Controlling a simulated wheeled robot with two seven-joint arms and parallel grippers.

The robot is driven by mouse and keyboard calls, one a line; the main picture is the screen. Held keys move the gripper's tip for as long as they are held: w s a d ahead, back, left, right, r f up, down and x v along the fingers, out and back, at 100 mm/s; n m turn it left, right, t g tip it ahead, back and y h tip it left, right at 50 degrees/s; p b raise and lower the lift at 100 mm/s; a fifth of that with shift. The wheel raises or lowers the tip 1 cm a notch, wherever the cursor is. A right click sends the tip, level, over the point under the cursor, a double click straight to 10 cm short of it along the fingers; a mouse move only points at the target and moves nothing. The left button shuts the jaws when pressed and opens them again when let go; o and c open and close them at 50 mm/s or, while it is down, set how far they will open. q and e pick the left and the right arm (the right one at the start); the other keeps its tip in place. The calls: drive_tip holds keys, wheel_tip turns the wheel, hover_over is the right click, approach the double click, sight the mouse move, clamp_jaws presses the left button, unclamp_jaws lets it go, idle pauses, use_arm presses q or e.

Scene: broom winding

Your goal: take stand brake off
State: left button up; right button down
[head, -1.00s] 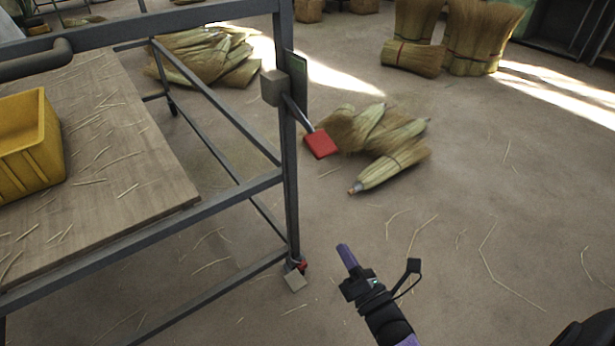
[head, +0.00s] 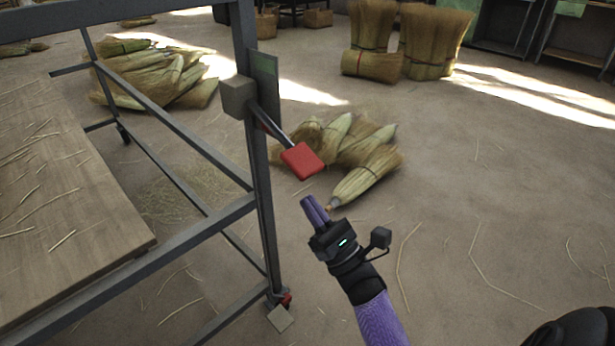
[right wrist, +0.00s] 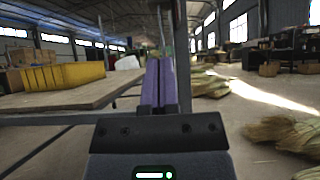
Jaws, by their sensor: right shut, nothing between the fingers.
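The stand (head: 262,170) is a grey metal frame with a wooden top (head: 90,215) at the left of the head view. On its upright, a lever with a red square pad (head: 302,161) slopes out from a grey box (head: 238,97). A small red part (head: 286,299) with a pale plate (head: 280,319) sits at the foot of the same post. My right gripper (head: 314,208) is shut and empty, just below the red pad and apart from it. In the right wrist view its purple fingers (right wrist: 159,82) are together in front of the post. My left gripper is out of view.
Broom bundles (head: 365,175) lie on the floor behind the red pad, with more (head: 165,78) at the back left and upright bundles (head: 432,42) at the back. A yellow crate (right wrist: 60,76) stands on the wooden top. The floor at right is mostly clear.

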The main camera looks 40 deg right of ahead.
sight(308, 178)
drive_tip(key=r, duration=0.3)
drive_tip(key=w+r, duration=0.1)
drive_tip(key=r, duration=0.2)
drive_tip(key=shift+w+p, duration=0.1)
drive_tip(key=shift+p, duration=0.3)
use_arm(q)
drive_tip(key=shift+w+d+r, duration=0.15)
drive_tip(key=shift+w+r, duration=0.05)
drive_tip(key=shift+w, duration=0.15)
use_arm(e)
drive_tip(key=shift+f, duration=0.1)
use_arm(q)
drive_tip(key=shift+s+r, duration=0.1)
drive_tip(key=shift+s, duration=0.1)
